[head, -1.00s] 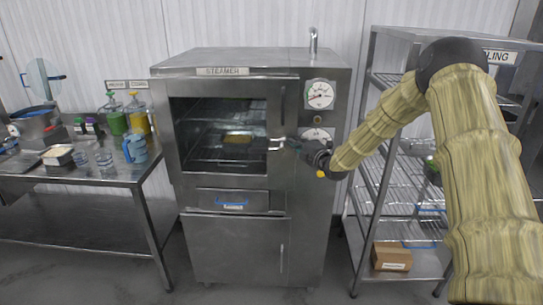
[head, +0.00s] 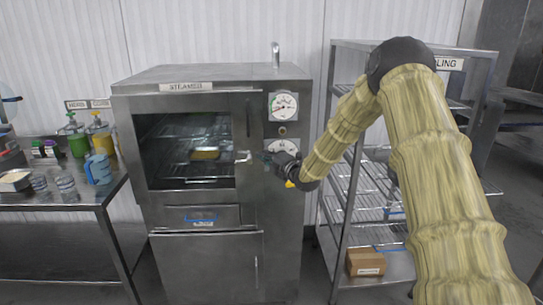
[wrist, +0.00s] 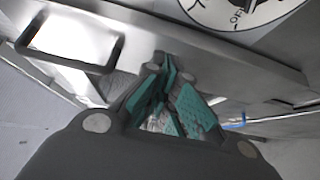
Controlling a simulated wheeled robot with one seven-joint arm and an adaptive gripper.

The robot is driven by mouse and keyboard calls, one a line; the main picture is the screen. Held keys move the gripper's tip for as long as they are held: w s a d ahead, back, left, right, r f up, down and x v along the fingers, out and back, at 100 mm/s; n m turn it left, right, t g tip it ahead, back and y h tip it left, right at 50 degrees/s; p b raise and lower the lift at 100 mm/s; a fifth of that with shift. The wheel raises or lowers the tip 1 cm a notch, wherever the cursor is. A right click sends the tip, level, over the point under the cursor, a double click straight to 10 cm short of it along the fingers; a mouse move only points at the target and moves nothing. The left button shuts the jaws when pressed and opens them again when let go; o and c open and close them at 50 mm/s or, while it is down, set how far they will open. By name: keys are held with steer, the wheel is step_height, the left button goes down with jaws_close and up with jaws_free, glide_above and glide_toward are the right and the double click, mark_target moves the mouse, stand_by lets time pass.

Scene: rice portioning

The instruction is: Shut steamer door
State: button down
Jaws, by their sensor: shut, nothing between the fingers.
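The steel steamer (head: 185,75) stands left of centre in the head view. Its door (head: 190,187) has a large window, through which a yellowish food block (head: 205,153) shows on a rack. The door looks flush or nearly flush with the front; I cannot tell whether a narrow gap is left. My gripper (head: 268,157) is at the door's right edge, in front of the control panel and close to a bright metal latch piece (head: 243,157). In the wrist view my gripper (wrist: 168,82) is shut and empty, with a metal loop handle (wrist: 70,65) to its upper left.
A gauge (head: 283,106) and a dial (head: 284,146) are on the steamer's right panel. A wire shelf rack (head: 340,190) with a cardboard box (head: 365,262) stands close on the right. A steel table (head: 75,200) with bottles and jugs is at the left.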

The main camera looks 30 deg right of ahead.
steer(key=s+d+b, duration=0.3)
steer(key=s+d, duration=0.1)
steer(key=s, duration=0.6)
steer(key=s+a+f+m+g+h, duration=0.1)
steer(key=s+a+f+m+g, duration=0.4)
steer(key=f, duration=0.7)
steer(key=s+a+f+m+g, duration=0.1)
steer(key=s+a+f+m, duration=0.2)
steer(key=s+a+f, duration=0.6)
steer(key=s+a+f+m+g+h, duration=0.1)
steer(key=s+a+f+m+g, duration=0.3)
steer(key=f, duration=1)
steer(key=s+a+f+m+g, duration=0.2)
steer(key=s+f+m, duration=0.1)
steer(key=s, duration=0.9)
steer(key=s+a+f+m+g+h, duration=0.1)
steer(key=s+f, duration=0.4)
steer(key=s, duration=0.7)
steer(key=s+a+f+m+g, duration=0.4)
steer(key=s+a+f, duration=0.1)
steer(key=s, duration=0.7)
steer(key=shift+s+a+m+g, duration=0.15)
steer(key=shift+s+m+g, duration=0.15)
steer(key=shift+s, duration=0.05)
